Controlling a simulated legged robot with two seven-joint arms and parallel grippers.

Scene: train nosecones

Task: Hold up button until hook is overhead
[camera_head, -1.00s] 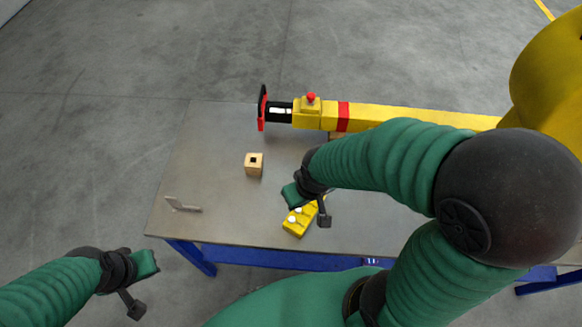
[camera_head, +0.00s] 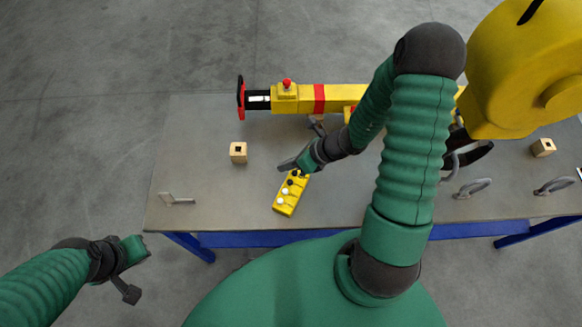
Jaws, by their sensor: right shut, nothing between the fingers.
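The yellow control box (camera_head: 286,203) lies on the table with white and black buttons in a row. My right gripper (camera_head: 290,164) is shut and empty, with its tip at the far end of the box. It covers part of that end, and I cannot tell whether it presses a button. A dark curved hook (camera_head: 470,155) shows at the right below a large yellow block (camera_head: 510,70), partly behind my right arm. My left gripper (camera_head: 133,270) is off the table's front left corner, away from the box. I cannot tell whether its jaws are apart.
A yellow bar (camera_head: 345,97) with a red button and a black and red end lies along the back of the table (camera_head: 200,130). Small wooden blocks (camera_head: 238,152) stand left and right. Metal handles (camera_head: 473,187) stand at the right and a bracket (camera_head: 176,199) at the left.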

